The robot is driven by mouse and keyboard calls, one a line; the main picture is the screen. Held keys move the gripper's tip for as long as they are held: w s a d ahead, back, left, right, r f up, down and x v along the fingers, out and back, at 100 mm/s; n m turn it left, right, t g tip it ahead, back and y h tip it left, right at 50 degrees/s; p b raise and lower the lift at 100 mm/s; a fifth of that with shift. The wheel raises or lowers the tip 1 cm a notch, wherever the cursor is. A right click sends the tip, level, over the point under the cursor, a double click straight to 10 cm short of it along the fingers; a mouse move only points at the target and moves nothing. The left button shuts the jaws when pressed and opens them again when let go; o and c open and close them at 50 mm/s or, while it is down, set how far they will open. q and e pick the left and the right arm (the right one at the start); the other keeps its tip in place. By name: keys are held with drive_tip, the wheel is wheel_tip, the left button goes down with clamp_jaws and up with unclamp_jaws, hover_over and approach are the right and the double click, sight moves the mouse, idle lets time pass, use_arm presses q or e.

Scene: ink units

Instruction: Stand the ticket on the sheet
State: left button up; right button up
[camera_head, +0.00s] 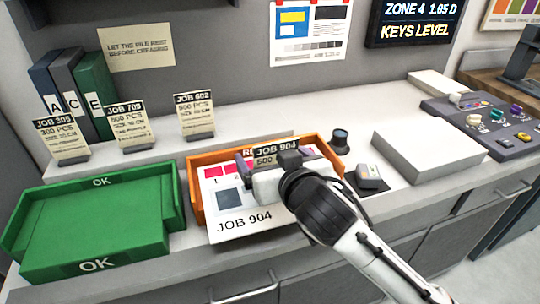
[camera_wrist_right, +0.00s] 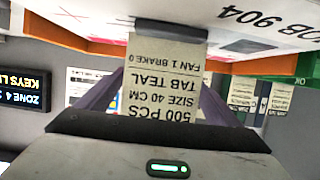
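The JOB 904 ticket (camera_head: 277,149), a cream card with a black header and dark foot, is upright between the fingers of my right gripper (camera_head: 267,163). In the right wrist view the ticket (camera_wrist_right: 165,80) appears upside down, with the dark fingers of the gripper (camera_wrist_right: 160,100) on both its sides. The white sheet (camera_head: 262,219), printed JOB 904 with colour patches, lies in the orange tray (camera_head: 196,196) and over its front edge. The ticket is over the sheet; I cannot tell whether its foot touches. My left gripper is not in view.
A green OK tray (camera_head: 95,266) stands left of the orange tray. Tickets JOB 309 (camera_head: 62,138), JOB 709 (camera_head: 127,126) and JOB 602 (camera_head: 195,116) stand on the ledge behind. A small dark-lidded jar (camera_head: 340,140), a grey device (camera_head: 369,177) and a white block (camera_head: 430,150) are at right.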

drive_tip(key=shift+s+r, duration=0.1)
drive_tip(key=v, duration=1.2)
idle(1.0)
